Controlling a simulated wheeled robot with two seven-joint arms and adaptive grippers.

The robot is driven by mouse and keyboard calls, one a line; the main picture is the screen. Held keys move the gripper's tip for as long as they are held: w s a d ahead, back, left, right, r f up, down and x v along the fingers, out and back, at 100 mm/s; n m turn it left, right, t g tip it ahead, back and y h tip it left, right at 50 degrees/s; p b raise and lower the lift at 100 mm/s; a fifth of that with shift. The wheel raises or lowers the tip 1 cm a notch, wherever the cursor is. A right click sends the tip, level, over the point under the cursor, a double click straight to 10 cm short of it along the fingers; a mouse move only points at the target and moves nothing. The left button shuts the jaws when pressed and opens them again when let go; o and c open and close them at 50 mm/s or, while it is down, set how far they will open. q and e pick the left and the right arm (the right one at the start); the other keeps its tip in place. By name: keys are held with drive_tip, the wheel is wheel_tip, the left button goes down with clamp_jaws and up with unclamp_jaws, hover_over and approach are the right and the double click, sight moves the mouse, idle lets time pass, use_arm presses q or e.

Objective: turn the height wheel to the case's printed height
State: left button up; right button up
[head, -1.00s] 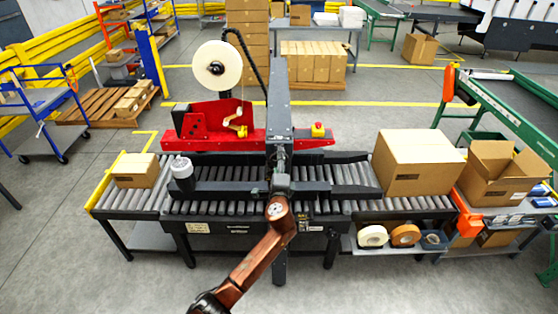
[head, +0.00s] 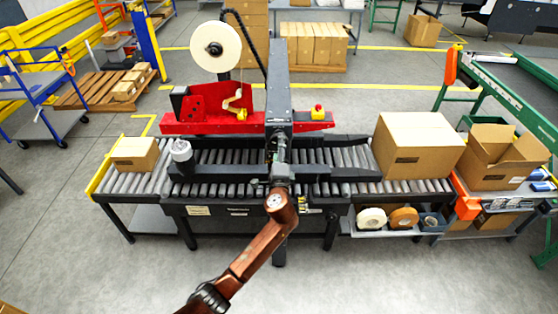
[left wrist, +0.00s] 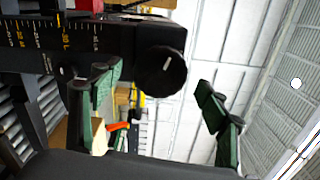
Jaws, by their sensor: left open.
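The height wheel (left wrist: 161,73) is a round black knob with a white index mark, fully visible in the left wrist view. It sits on a black housing beside a scale (left wrist: 62,38) with orange and white marks. My left gripper (left wrist: 162,100) is open, its green fingers on either side of the wheel's lower area; I cannot tell whether they touch it. In the head view my left gripper (head: 279,178) is at the front of the grey column (head: 279,95), and the wheel is hidden. A large closed carton (head: 415,147) has a dark print too small to read.
A roller conveyor (head: 235,190) runs under the column, with a small carton (head: 135,153) at its left end. A red tape head (head: 213,112) stands behind. Front floor is clear.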

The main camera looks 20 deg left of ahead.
use_arm(q)
drive_tip(key=v, duration=0.8)
drive_tip(key=shift+s, duration=0.3)
drive_tip(key=shift+d, duration=0.1)
